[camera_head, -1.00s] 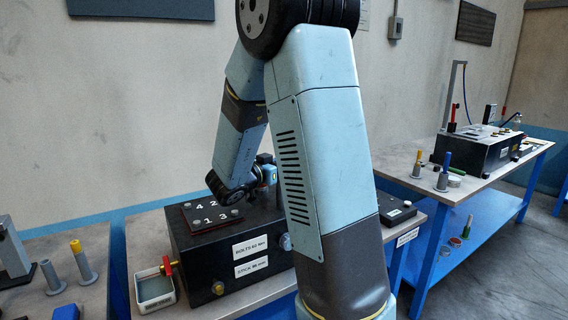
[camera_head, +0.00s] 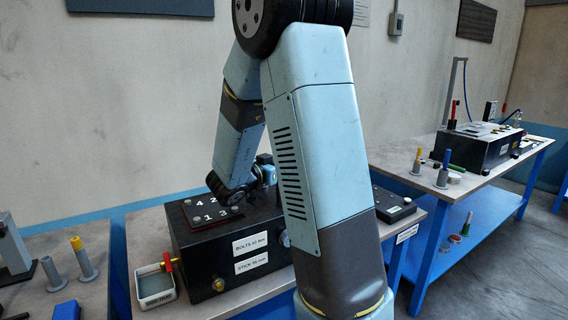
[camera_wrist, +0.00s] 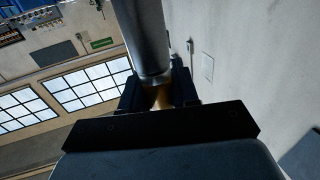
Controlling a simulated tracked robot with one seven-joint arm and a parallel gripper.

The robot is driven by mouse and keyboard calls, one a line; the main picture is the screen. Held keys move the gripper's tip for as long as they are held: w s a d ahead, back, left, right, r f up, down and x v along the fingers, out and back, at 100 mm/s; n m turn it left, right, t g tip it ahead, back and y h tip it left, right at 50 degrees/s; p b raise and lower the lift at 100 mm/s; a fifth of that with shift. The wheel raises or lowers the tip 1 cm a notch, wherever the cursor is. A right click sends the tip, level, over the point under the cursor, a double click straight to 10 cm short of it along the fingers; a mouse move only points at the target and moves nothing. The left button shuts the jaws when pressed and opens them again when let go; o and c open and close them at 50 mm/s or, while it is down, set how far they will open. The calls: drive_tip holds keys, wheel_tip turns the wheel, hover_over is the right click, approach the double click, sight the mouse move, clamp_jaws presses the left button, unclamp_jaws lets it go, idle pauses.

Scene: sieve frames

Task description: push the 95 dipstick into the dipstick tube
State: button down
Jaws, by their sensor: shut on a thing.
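A black box (camera_head: 198,262) on the middle bench bears labels reading "BOLTS" and "STICK 95 mm" (camera_head: 252,262). My gripper (camera_wrist: 157,92) is shut on a grey cylinder, which I take for the dipstick (camera_wrist: 146,38); no number shows on it. A yellowish-brown part shows between the fingers. In the head view my wrist is low over the back of the box, and my arm hides the fingertips. I cannot make out the dipstick tube or whether the dipstick touches it.
A red plate (camera_head: 212,214) with numbered bolts lies on the box. A white tray (camera_head: 155,301) stands left of it. A yellow-topped post (camera_head: 84,258) stands on the left bench. A second bench (camera_head: 470,172) at right carries another black box (camera_head: 478,148).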

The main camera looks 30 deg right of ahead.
drive_tip(key=shift+f, duration=0.2)
drive_tip(key=c, duration=0.8)
unclamp_jaws()
drive_tip(key=v, duration=1.3)
drive_tip(key=shift+s+a, duration=0.1)
drive_tip(key=shift+a, duration=0.3)
